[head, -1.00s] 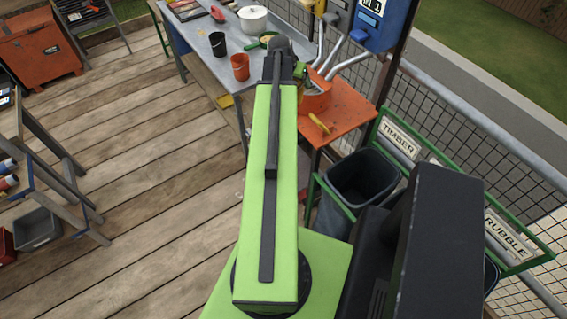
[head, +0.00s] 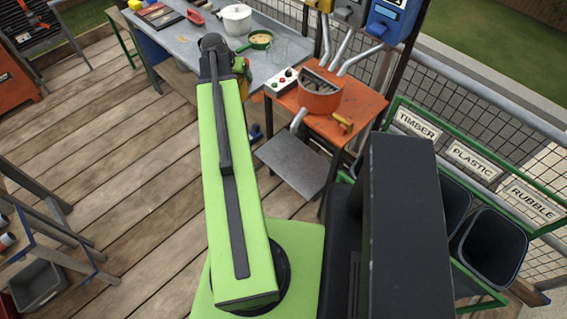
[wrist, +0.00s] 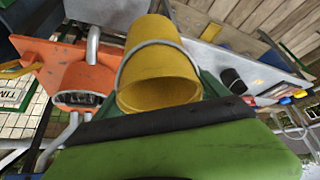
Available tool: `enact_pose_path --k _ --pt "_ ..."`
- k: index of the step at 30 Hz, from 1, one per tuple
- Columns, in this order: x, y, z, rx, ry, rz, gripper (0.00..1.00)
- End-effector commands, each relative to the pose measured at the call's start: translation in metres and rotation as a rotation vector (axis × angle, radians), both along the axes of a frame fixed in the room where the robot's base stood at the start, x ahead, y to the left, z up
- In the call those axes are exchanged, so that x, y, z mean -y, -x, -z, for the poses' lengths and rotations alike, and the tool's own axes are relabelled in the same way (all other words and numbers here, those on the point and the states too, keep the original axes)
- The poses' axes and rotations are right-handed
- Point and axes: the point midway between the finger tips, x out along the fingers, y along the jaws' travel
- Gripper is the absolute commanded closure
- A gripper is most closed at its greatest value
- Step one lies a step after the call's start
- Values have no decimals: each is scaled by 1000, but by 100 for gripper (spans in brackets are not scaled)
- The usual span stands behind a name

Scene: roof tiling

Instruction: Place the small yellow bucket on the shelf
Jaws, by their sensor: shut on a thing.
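The small yellow bucket (wrist: 155,55) fills the middle of the wrist view, its open mouth facing the camera and a grey handle looped across it. My gripper (wrist: 160,118) is shut on it; the black and green finger at the bottom of the view hides the contact. In the head view my arm's end covers most of the gripper and bucket, near the workbench's front edge. A grey plate (head: 297,165), low beside the orange table, looks like a shelf; I cannot tell if it is the task's shelf. It is empty.
The orange table (head: 352,103) carries an orange hopper (head: 321,92) and a control box. The grey workbench (head: 285,45) holds a white pot (head: 236,18) and a green pan (head: 259,39). Dark bins (head: 492,245) stand at right. The wooden floor at left is partly open.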

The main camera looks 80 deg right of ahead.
Motion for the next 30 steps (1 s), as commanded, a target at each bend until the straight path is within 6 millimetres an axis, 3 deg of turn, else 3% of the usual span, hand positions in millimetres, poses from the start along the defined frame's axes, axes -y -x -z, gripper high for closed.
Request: enact_pose_path --k 7,11,30 --pt "2 8 2 0 0 12 58" --pt "2 23 33 -1 0 31 58" --pt "-22 194 325 -2 1 262 58"
